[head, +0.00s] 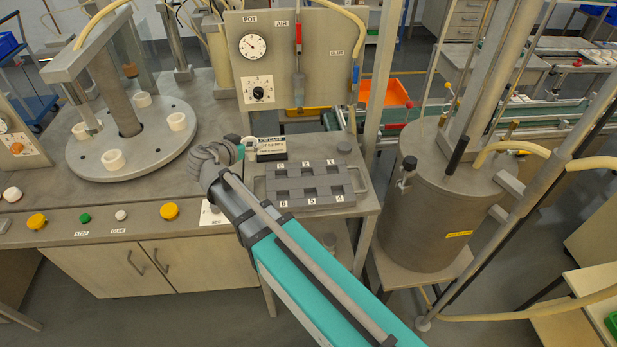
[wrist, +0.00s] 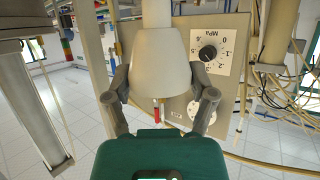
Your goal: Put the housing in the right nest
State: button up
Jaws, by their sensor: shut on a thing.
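In the wrist view a cream, cone-shaped housing (wrist: 152,68) with a narrower neck stands between the two fingers of my gripper (wrist: 158,88), which is shut on it. In the head view my gripper (head: 212,160) is above the bench edge, left of the numbered grey block; the housing cannot be made out there. A round grey turntable (head: 135,179) at the left carries several white ring-shaped nests: right (head: 177,122), back (head: 143,100), left (head: 80,131) and front (head: 113,160). The grey block (head: 310,199) has pockets numbered 1 to 6.
A panel (head: 300,30) with pot and air gauges stands behind the block. A grey post and arm (head: 118,92) rise over the turntable. A large metal pot (head: 425,215) stands at the right. Buttons (head: 169,211) line the bench front. Hoses hang overhead.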

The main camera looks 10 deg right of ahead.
jog(key=s+a+n+y, duration=0.1)
jog(key=s+a, duration=0.2)
jog(key=a, duration=0.4)
jog(key=shift+t, duration=0.4)
jog(key=shift+f, duration=0.1)
jog(key=b, duration=0.9)
send_over(253, 169)
notch_tip(253, 169, down, 9)
jog(key=shift+s+a, duration=0.15)
jog(key=shift+s, duration=0.25)
jog(key=shift+w+f+b, duration=0.4)
jog(key=shift+f+b, duration=0.45)
jog(key=shift+b, duration=0.1)
jog(key=shift+f+b, duration=1.1)
jog(key=shift+f, duration=0.05)
